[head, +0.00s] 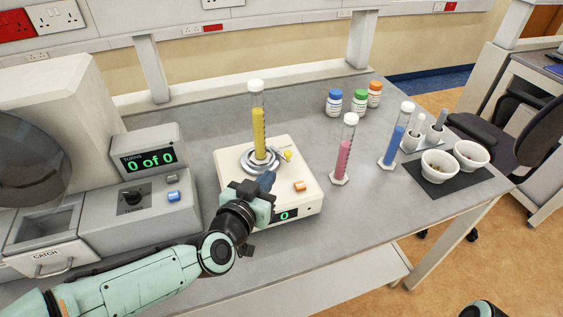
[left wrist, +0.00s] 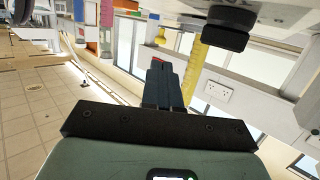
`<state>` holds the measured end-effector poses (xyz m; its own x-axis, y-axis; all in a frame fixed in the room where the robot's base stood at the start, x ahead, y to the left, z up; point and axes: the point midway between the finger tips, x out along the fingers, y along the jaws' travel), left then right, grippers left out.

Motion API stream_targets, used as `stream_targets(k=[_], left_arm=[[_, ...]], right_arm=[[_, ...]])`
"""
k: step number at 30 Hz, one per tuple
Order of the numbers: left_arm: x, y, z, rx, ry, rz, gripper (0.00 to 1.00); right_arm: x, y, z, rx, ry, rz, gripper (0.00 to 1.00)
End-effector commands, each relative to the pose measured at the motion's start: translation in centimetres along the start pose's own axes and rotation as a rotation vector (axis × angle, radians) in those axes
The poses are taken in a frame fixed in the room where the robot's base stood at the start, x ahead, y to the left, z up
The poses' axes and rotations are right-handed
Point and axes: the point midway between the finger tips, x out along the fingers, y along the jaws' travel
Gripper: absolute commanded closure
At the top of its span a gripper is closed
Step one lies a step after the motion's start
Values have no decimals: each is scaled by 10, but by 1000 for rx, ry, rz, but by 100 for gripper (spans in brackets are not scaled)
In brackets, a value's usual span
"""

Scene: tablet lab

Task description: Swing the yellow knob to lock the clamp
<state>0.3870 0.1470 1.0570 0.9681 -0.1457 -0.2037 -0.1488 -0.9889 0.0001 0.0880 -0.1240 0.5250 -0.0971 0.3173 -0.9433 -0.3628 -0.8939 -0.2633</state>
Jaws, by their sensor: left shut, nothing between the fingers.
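The yellow knob (head: 288,155) is on a short lever at the right side of the grey ring clamp (head: 247,163). The clamp sits on top of a cream device (head: 235,195) and surrounds the foot of a tall cylinder (head: 258,130) with yellow contents. My left gripper (head: 268,180) is shut and empty. It is over the device, just in front of the clamp and knob, and appears apart from the knob. My right gripper is not in view.
An orange button (head: 299,186) is on the device's right side. Pink (head: 343,155) and blue (head: 393,145) cylinders stand to the right, with capped bottles (head: 359,101) behind. A grey counter machine (head: 150,205) is at left.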

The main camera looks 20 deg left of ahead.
Motion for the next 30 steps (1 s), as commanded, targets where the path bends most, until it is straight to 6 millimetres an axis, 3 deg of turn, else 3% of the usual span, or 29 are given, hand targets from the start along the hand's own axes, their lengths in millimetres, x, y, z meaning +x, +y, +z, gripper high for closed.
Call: stream_targets(k=[6,12,30], left_arm=[[48,0,2,0,-2,0,100],[75,0,1,0,-1,0,100],[85,2,-1,0,1,0,100]], right_arm=[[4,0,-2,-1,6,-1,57],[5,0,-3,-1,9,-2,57],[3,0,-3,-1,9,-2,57]])
